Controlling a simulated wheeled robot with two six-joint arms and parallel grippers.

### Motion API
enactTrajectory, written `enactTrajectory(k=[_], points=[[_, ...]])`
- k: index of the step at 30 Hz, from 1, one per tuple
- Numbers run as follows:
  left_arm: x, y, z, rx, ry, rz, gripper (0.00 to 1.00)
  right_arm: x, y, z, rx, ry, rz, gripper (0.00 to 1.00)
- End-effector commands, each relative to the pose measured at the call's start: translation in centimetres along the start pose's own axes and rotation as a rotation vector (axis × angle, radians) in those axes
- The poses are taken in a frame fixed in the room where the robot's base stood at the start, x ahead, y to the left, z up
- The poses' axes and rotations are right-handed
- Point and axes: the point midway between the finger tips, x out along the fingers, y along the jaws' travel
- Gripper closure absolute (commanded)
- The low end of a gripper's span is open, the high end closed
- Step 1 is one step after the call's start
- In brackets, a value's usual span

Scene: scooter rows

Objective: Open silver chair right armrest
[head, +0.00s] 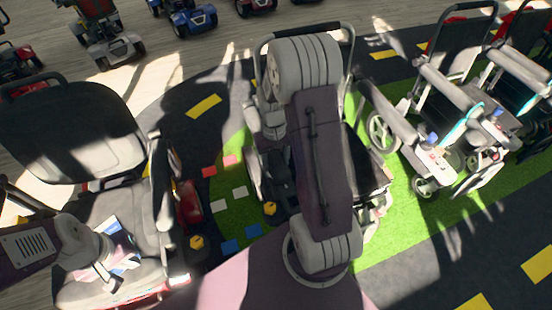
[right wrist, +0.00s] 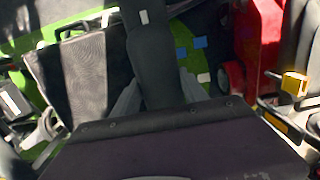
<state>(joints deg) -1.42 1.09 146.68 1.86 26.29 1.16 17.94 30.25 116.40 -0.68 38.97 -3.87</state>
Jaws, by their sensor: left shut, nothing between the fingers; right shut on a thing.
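The silver chair (head: 352,48) stands in the middle of the head view, largely hidden behind my right arm. Its dark seat (head: 368,150) shows right of the arm, and also at left in the right wrist view (right wrist: 85,75). A long black armrest pad (right wrist: 152,45) runs down the right wrist view. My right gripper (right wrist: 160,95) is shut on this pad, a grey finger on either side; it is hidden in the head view. My left gripper (head: 120,250) is over the seat of the black scooter at left, shut and empty; its fingertips are hard to make out.
The black-seated scooter (head: 70,130) stands close at left. Its red body (right wrist: 262,45) seems to show at right in the right wrist view. Folding wheelchairs (head: 440,110) stand at right on green turf (head: 400,245). More scooters (head: 105,35) line the back. Dark floor is clear at lower right.

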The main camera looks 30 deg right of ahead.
Motion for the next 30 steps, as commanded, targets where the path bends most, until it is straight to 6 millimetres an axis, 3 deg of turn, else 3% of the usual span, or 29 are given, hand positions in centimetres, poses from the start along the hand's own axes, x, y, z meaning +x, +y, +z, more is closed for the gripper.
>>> enactTrajectory(k=[1, 6, 10, 18, 30], points=[[-3.4, 0.1, -0.4, 0.000, 0.000, 0.000, 1.00, -2.8, 0.0, 0.1, 0.000, -0.030, 0.000, 1.00], [-9.6, 0.2, -1.0, 0.000, 0.001, 0.000, 1.00, -7.0, 0.0, -0.4, -0.001, -0.150, 0.000, 1.00], [-13.1, 0.3, -1.4, 0.000, 0.001, 0.000, 1.00, -9.6, 0.0, -1.1, -0.001, -0.243, 0.000, 1.00], [-16.2, 0.3, -1.7, 0.000, 0.000, 0.000, 1.00, -12.7, 0.0, -2.7, -0.001, -0.378, 0.001, 1.00], [-17.7, 0.3, -1.8, 0.000, 0.000, 0.000, 1.00, -15.5, 0.0, -4.4, 0.000, -0.488, 0.001, 1.00]])
